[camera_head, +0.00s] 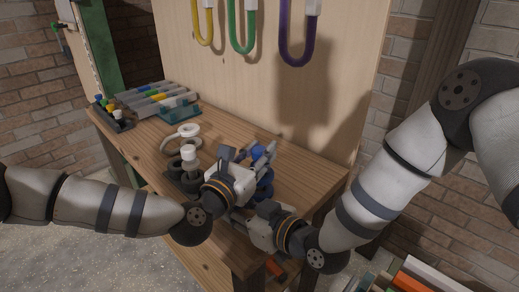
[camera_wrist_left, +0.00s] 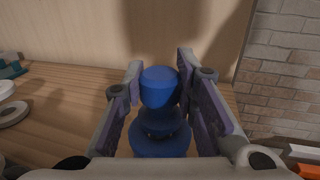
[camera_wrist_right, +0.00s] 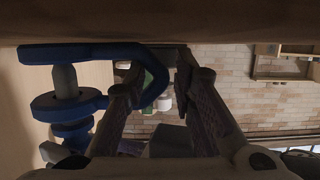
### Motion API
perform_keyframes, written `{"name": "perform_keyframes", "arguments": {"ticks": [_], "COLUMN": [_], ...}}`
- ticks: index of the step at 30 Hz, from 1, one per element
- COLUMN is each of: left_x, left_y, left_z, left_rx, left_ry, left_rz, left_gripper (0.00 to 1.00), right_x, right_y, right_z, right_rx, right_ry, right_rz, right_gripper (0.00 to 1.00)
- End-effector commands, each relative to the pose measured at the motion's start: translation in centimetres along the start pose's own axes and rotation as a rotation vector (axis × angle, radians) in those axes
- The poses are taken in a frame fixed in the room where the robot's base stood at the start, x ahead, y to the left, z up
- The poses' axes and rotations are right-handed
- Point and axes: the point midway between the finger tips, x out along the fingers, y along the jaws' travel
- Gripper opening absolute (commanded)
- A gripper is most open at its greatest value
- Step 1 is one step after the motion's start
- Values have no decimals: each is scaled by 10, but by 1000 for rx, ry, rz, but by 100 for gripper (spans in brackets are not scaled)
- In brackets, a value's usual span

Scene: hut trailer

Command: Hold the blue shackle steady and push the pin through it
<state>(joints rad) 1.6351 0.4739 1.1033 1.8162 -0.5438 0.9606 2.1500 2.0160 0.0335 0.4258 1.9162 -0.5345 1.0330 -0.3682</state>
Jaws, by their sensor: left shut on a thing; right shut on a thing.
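The blue shackle (camera_wrist_right: 90,52) shows best in the right wrist view, its curved bow passing between the fingers of my right gripper (camera_wrist_right: 165,75), which is shut on it. A grey shaft of the pin (camera_wrist_right: 65,80) spans the gap between the shackle's two ends. Whether its tip is fully through the far end cannot be told. My left gripper (camera_wrist_left: 160,75) is shut on the pin's blue rounded head, with more blue rings below it in the left wrist view. In the head view both grippers meet over the table's right end, and largely hide the shackle (camera_head: 264,187).
The wooden table (camera_head: 150,140) carries white rings (camera_head: 184,132), dark rings and a rack of coloured-tipped tubes (camera_head: 150,98) at its left. Yellow, green and purple shackles (camera_head: 298,50) hang on the board behind. The table's right edge is close.

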Motion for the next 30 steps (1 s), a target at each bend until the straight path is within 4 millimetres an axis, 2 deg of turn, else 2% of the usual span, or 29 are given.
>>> {"name": "perform_keyframes", "arguments": {"ticks": [11,12,14,24,26,30], "left_x": [0,0,0,-3,-12,-48], "left_y": [0,0,0,0,0,1], "left_z": [-4,-4,-4,-6,-6,-6], "left_rx": [1,1,1,0,-1,-2], "left_ry": [-3,-2,-2,1,1,3], "left_rz": [0,0,0,-1,-2,0], "left_gripper": [0,35,49,50,50,50], "right_x": [0,0,0,0,0,0], "right_y": [0,0,0,0,0,0], "right_z": [-1,-1,-1,-1,-1,-1], "right_rx": [-2,-2,-2,-2,-2,-2], "right_ry": [2,2,2,2,2,2], "right_rz": [0,0,0,0,0,1], "right_gripper": [0,0,0,0,0,0]}}
